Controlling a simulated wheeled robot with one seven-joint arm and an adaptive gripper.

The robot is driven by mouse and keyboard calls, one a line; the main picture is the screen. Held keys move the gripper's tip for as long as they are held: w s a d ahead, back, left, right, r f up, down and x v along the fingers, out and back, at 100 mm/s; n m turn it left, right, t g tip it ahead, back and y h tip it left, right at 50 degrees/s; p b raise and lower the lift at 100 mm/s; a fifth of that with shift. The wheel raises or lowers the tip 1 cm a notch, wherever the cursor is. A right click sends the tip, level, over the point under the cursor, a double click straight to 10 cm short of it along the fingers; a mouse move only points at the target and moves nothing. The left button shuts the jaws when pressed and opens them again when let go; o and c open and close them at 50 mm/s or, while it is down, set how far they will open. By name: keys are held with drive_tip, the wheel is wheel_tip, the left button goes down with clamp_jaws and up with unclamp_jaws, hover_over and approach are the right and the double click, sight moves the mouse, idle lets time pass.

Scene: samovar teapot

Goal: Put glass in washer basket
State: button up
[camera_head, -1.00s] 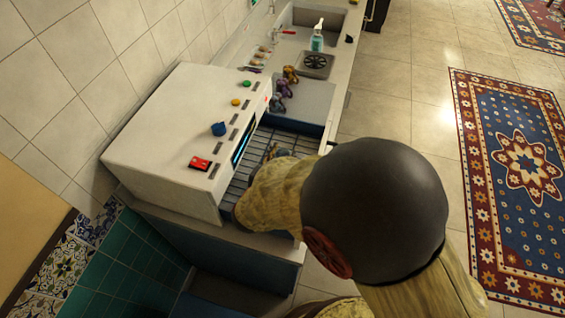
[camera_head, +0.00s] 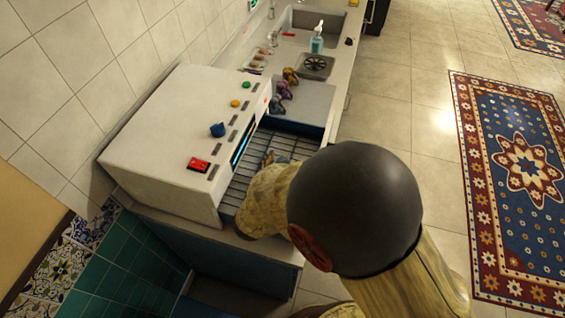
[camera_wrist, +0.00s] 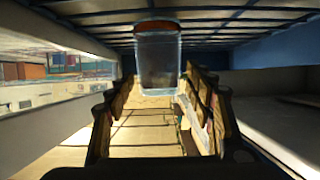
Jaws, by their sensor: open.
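The clear glass (camera_wrist: 158,58), with a brownish band at one end, shows in the wrist view against the dark bars of the washer basket (camera_wrist: 95,20). That view looks upside down, with the basket along its top. My gripper (camera_wrist: 159,90) is open, with one finger on each side of the picture and the glass between or just beyond the tips. I cannot tell whether the fingers touch it. In the head view, the basket (camera_head: 239,186) is a grey wire rack beside the white washer (camera_head: 165,135). My arm covers part of it, and the glass is hidden there.
Small figurines (camera_head: 283,90) stand on the counter beyond the rack. The tiled wall rises on the left. Open floor and a patterned rug (camera_head: 525,165) are on the right.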

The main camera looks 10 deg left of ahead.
drive_tip(key=shift+r, duration=0.2)
drive_tip(key=p+v, duration=0.3)
drive_tip(key=v, duration=0.9)
drive_tip(key=shift+f, duration=0.1)
drive_tip(key=w+r+g+y, duration=0.2)
drive_tip(key=w+r+y, duration=0.2)
drive_tip(key=w+r, duration=0.35)
drive_tip(key=d+r+n+g+y, duration=0.1)
drive_tip(key=d+r+g+y, duration=0.1)
drive_tip(key=d+r, duration=0.45)
drive_tip(key=s+d+r+g+h, duration=0.2)
drive_tip(key=s+d, duration=0.7)
drive_tip(key=d, duration=0.3)
drive_tip(key=s+d+r+g+h, duration=0.1)
drive_tip(key=s+d+r+h, duration=0.2)
drive_tip(key=s+d, duration=0.5)
drive_tip(key=d, duration=0.5)
drive_tip(key=shift+s+d+g, duration=0.15)
drive_tip(key=shift+s+g, duration=0.25)
